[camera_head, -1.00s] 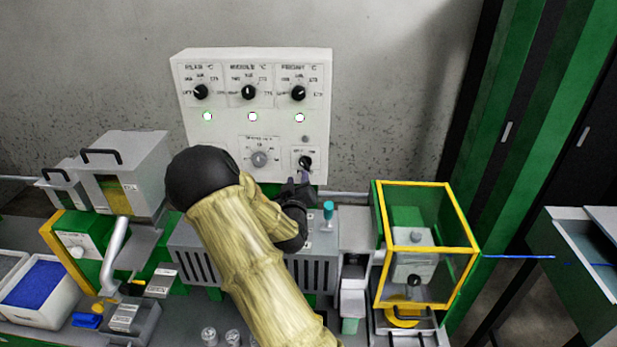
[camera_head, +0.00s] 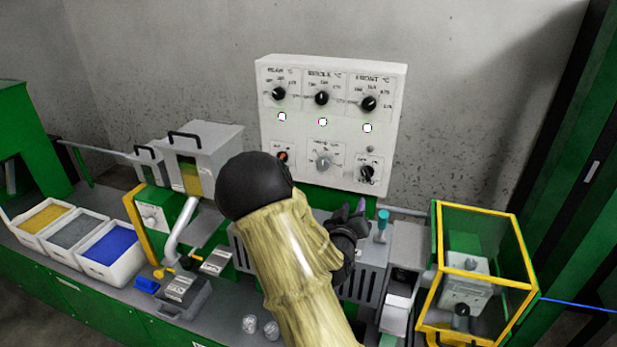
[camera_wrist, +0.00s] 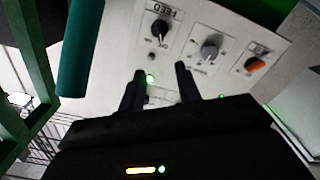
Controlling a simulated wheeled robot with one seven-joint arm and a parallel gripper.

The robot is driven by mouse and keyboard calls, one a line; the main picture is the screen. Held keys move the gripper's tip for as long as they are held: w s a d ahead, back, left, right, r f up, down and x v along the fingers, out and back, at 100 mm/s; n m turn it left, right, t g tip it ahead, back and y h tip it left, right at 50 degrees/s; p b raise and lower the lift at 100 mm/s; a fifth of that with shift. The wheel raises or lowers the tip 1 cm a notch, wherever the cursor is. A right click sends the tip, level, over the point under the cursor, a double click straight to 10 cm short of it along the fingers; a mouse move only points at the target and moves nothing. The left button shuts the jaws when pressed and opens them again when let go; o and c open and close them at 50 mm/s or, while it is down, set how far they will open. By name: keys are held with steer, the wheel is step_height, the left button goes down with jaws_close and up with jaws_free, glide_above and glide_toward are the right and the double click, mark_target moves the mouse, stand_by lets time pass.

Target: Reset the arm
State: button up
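My arm, in a tan sleeve with black joints, reaches across the bench in the head view. My gripper (camera_head: 352,207) is just below the lower right knob (camera_head: 367,172) of the white control panel (camera_head: 330,150), apart from it. In the wrist view my gripper (camera_wrist: 159,80) has two dark fingers spread apart with nothing held between them. Past the fingers are a black FEED knob (camera_wrist: 161,30), a grey knob (camera_wrist: 210,49) and an orange switch (camera_wrist: 256,64). My forearm hides part of the grey vented housing.
A teal-capped post (camera_head: 382,222) stands close to the right of my gripper; it also shows in the wrist view (camera_wrist: 82,45). A yellow-framed clear box (camera_head: 436,275) is at right, with a blue cable (camera_head: 580,305) beside it. A hopper (camera_head: 205,150) and pellet bins (camera_head: 105,270) are at left.

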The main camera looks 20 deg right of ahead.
steer(key=shift+a+f, duration=0.1)
steer(key=s+a+f+m+g+y, duration=0.1)
steer(key=s+a+f+g+y, duration=0.25)
steer(key=a, duration=0.25)
steer(key=s+a+f+g+y, duration=0.2)
steer(key=a+f+y, duration=0.1)
steer(key=a+y, duration=0.25)
steer(key=s+a+r+n+g+y, duration=0.2)
steer(key=s+a+g, duration=0.3)
steer(key=s+a, duration=0.5)
steer(key=s+n, duration=0.1)
steer(key=s, duration=0.3)
steer(key=shift+a+r+y, duration=0.25)
steer(key=shift+r+y, duration=0.1)
steer(key=shift+y, duration=0.05)
steer(key=shift+g, duration=0.25)
stand_by(0.6)
